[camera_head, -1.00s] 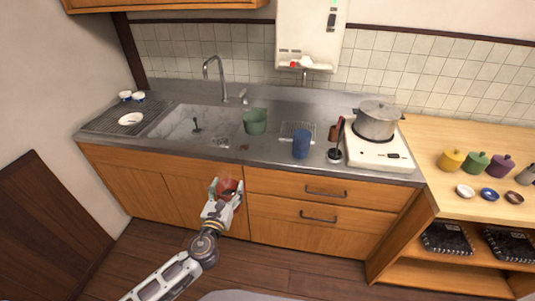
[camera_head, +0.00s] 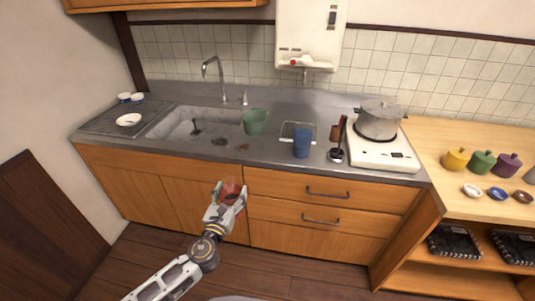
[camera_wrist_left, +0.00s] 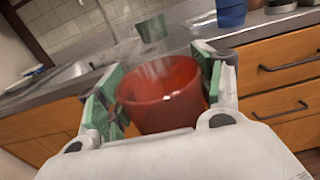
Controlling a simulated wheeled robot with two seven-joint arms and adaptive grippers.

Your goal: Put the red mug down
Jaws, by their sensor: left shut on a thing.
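The red mug (camera_wrist_left: 163,98) sits between the green-padded fingers of my left gripper (camera_wrist_left: 160,92) in the left wrist view. My left gripper is shut on it. In the head view the left gripper (camera_head: 231,190) holds the red mug (camera_head: 232,187) in front of the cabinet doors, short of the counter's front edge. Pale wisps like steam show above the mug's rim. The gripper hides part of the mug in the head view. My right gripper is not in view.
The sink (camera_head: 190,124) is at left. A stove (camera_head: 382,156) with a steel pot (camera_head: 378,122) stands right. Some front counter room is bare.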

